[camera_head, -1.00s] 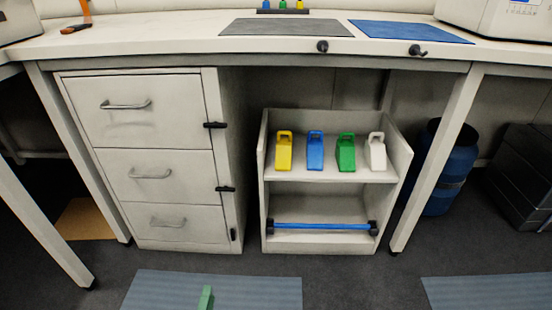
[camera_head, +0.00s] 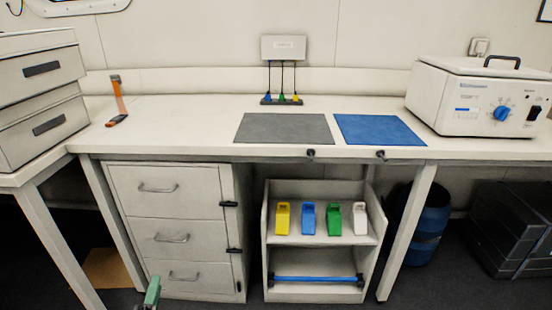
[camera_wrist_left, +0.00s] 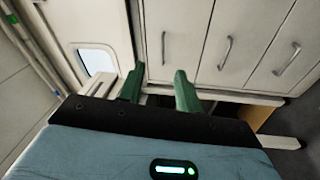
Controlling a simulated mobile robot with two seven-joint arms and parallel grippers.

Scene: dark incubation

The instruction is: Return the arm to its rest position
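My left gripper (camera_head: 150,296) shows only as a green fingertip at the bottom edge of the head view, in front of the drawer cabinet. The left wrist view shows its two green fingers (camera_wrist_left: 159,88) apart with nothing between them. Drawer fronts (camera_wrist_left: 232,45) lie beyond the fingers. The rest of the left arm is below the head view. My right gripper is in neither view.
The white bench (camera_head: 190,115) carries a grey mat (camera_head: 284,128), a blue mat (camera_head: 379,129) and a white machine (camera_head: 480,98). A blue barrel (camera_head: 428,225) stands right.

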